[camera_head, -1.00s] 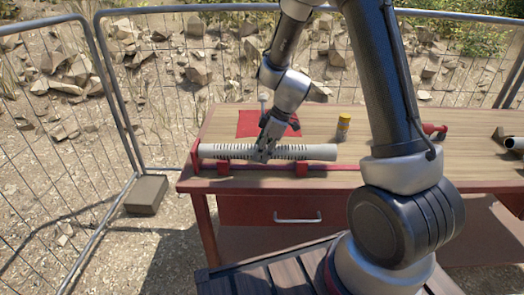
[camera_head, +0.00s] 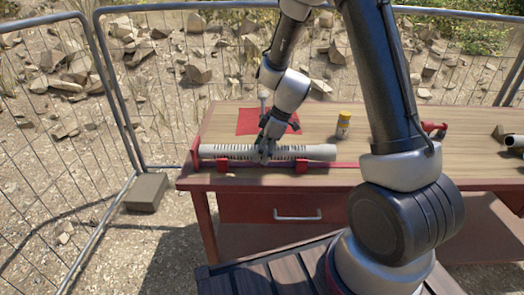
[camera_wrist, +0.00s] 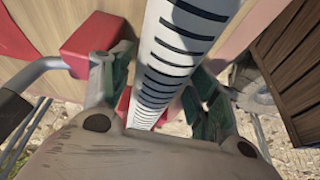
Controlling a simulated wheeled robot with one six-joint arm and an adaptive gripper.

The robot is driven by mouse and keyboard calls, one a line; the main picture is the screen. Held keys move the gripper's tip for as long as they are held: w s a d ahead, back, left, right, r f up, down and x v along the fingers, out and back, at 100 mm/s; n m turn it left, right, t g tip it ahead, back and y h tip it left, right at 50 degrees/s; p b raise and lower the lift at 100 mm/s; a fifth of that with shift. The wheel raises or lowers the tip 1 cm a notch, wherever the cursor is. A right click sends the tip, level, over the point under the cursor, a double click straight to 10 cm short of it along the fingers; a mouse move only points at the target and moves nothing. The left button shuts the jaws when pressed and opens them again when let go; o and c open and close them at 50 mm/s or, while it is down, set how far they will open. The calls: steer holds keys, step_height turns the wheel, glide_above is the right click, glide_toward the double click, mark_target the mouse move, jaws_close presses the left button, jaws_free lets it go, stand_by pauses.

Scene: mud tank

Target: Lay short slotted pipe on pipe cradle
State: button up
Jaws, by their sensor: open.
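The short slotted pipe (camera_head: 310,152) is a pale tube with dark slots and a plain right end. It lies level along the front edge of the table, over the red pipe cradle (camera_head: 301,167), and appears to rest on its blocks. My gripper (camera_head: 264,155) is at the middle of the pipe, reaching down from above. In the wrist view the pipe (camera_wrist: 178,48) runs between the two open fingers (camera_wrist: 160,95), with the right finger close beside it. The contact under the pipe is partly hidden.
A yellow-capped bottle (camera_head: 343,124) stands on the wooden table (camera_head: 375,180), right of a red mat (camera_head: 252,120). A red tool (camera_head: 435,128) and grey pipe pieces (camera_head: 513,141) are farther right. Wire fencing (camera_head: 60,140) surrounds the place.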

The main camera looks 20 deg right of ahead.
steer(key=shift+w, duration=0.15)
steer(key=v, duration=1.2)
steer(key=shift+m, duration=0.7)
steer(key=shift+s+d+f+m, duration=0.2)
steer(key=shift+s+m, duration=0.35)
steer(key=shift+m, duration=0.25)
steer(key=s+d+r+m+t+h, duration=0.1)
steer(key=s+d+r+m, duration=0.2)
steer(key=s+r, duration=0.2)
steer(key=s+d+r+m+t+h, duration=0.1)
steer(key=s+d+r+m, duration=0.2)
steer(key=s, duration=0.8)
steer(key=s+d+r+m+t+h, duration=0.1)
steer(key=s+d+r+m+h, duration=0.1)
steer(key=s+d+r+m, duration=0.2)
steer(key=s+r+m, duration=0.1)
steer(key=s+r, duration=0.2)
steer(key=s, duration=0.1)
